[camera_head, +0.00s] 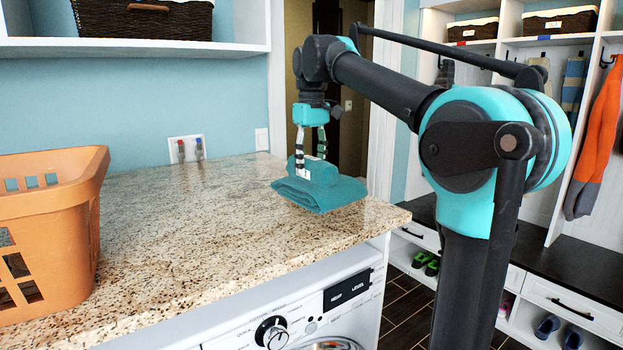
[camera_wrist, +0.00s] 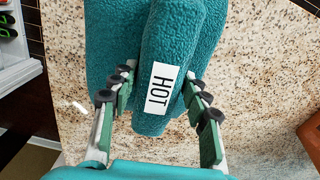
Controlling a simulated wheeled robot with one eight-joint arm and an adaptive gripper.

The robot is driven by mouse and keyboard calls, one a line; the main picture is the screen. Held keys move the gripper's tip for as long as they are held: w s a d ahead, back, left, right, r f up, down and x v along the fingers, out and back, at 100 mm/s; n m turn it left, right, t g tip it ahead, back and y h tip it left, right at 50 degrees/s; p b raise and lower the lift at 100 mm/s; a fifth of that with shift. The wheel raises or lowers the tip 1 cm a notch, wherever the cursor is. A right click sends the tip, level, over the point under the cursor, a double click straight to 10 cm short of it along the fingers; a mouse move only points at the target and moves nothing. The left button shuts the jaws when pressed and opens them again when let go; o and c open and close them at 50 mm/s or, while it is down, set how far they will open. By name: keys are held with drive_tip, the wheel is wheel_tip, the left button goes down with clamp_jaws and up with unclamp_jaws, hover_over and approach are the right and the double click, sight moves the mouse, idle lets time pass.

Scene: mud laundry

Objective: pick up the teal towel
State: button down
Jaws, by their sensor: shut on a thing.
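The teal towel (camera_head: 322,190) lies folded near the right end of the granite counter in the head view. Its upper fold is pinched up between the fingers, and its lower layers look to be at the counter surface. My gripper (camera_head: 310,160) points down over the towel and is shut on its raised fold. In the wrist view the towel (camera_wrist: 170,45) bears a white label reading "HOT" (camera_wrist: 163,88). The fingers of my gripper (camera_wrist: 157,97) stand on either side of this fold. The towel's underside is hidden.
An orange laundry basket (camera_head: 50,225) stands at the left of the counter (camera_head: 190,230). A washing machine (camera_head: 290,325) is under it. The counter between basket and towel is clear. A shelf (camera_head: 130,46) hangs above. The counter's right edge is close to the towel.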

wheel_tip(320, 180, up, 15)
idle(0.5)
drive_tip(key=shift+s+a+f, duration=0.1)
drive_tip(key=shift+s+a, duration=0.05)
drive_tip(key=shift+s, duration=0.05)
